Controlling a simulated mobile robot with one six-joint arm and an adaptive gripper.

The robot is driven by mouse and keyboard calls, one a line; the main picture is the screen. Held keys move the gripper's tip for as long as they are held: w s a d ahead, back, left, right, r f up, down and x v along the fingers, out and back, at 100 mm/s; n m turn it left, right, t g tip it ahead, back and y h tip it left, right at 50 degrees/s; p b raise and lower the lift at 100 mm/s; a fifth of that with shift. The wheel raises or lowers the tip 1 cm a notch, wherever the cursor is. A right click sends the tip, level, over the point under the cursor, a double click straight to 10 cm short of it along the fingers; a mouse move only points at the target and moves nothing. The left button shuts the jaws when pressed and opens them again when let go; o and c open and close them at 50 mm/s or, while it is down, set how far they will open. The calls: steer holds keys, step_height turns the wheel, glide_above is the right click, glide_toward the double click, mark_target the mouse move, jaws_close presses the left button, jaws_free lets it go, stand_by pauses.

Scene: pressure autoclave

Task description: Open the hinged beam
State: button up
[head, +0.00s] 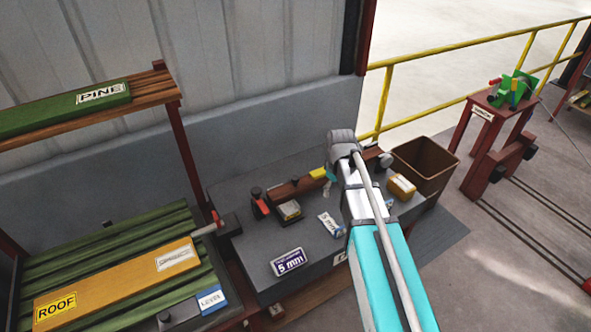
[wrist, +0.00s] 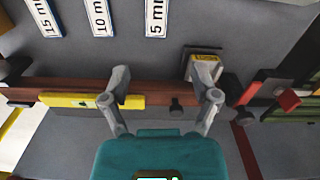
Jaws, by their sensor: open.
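The brown beam (head: 290,187) lies along the back of the dark grey bench. In the wrist view the beam (wrist: 155,87) runs across the picture behind my fingers. My gripper (wrist: 162,75) is open, its two grey fingers spread over the beam with nothing held. A dark knob (wrist: 177,104) shows between the fingers at the beam's edge. A yellow piece (wrist: 80,100) lies along the beam by the left finger. In the head view my wrist mostly hides the gripper. I cannot tell whether the fingers touch the beam.
A block with a yellow label (wrist: 206,58) sits by the right finger. A red-ended handle (wrist: 288,100) is further right. A yellow box (head: 401,187) and a brown bin (head: 425,165) are at the right.

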mark_target(295, 178)
steer(key=w+a+r+n+p, duration=0.2)
steer(key=w+a+r+n, duration=0.1)
steer(key=w+a+n, duration=0.1)
steer(key=w+a+r+n+p, duration=0.3)
steer(key=w+a, duration=0.4)
steer(key=a, duration=0.2)
steer(key=shift+w+a+r+n, duration=0.2)
steer(key=shift+w+r+n, duration=0.1)
steer(key=shift+n, duration=0.1)
steer(key=shift+f, duration=0.2)
step_height(295, 178, down, 14)
steer(key=b, duration=1.3)
steer(key=shift+r+b, duration=0.25)
steer(key=shift+b, duration=0.15)
jaws_close()
steer(key=shift+a, duration=0.15)
